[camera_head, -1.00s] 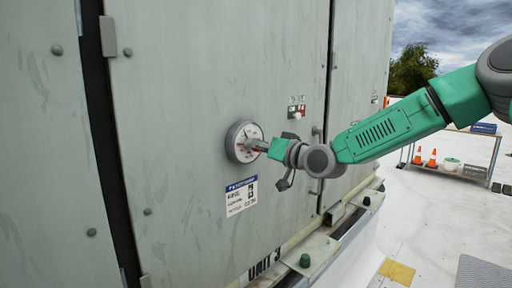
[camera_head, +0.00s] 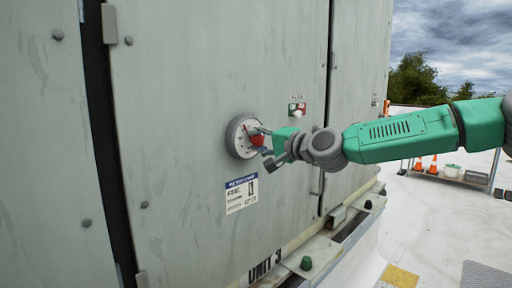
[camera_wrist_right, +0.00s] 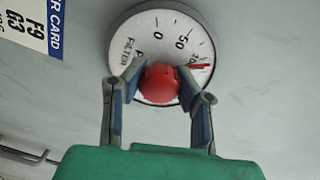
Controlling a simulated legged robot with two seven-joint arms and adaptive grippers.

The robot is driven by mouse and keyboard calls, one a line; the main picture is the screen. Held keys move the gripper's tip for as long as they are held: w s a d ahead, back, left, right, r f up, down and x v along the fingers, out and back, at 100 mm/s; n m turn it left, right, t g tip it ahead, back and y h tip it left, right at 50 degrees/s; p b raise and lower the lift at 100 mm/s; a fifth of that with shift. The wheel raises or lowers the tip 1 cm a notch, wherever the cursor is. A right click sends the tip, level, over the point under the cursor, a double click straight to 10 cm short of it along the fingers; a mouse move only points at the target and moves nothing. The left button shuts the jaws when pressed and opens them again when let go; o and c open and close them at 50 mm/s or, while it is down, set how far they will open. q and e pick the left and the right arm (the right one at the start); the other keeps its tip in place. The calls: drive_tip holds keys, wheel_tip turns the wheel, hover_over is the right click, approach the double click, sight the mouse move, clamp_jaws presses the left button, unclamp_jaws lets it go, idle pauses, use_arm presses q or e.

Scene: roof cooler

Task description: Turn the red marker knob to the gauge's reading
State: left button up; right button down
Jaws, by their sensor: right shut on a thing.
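The round gauge (camera_head: 237,139) is fixed to the grey cabinet door, with a white face and dark rim. In the right wrist view the gauge face (camera_wrist_right: 140,38) shows 0, 50 and a partly covered higher number. The red marker knob (camera_wrist_right: 162,85) sits at its middle; it also shows in the head view (camera_head: 256,139). A red pointer (camera_wrist_right: 200,66) lies by the higher number; I cannot clearly make out a separate reading needle. My right gripper (camera_head: 265,142) is shut on the knob, one finger on each side. My left gripper is out of view.
A paper label (camera_head: 241,193) is below the gauge and a small red-and-green switch plate (camera_head: 297,109) is to its upper right. A door handle sits right of my gripper, mostly hidden. Orange cones (camera_head: 433,163) and a shelf stand far right on the white roof.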

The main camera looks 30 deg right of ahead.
drive_tip(key=shift+d+m, duration=0.2)
drive_tip(key=shift+m, duration=0.4)
drive_tip(key=shift+b, duration=0.35)
drive_tip(key=c, duration=1.2)
unclamp_jaws()
drive_tip(key=shift+w, duration=0.1)
drive_tip(key=shift+d+f, duration=0.15)
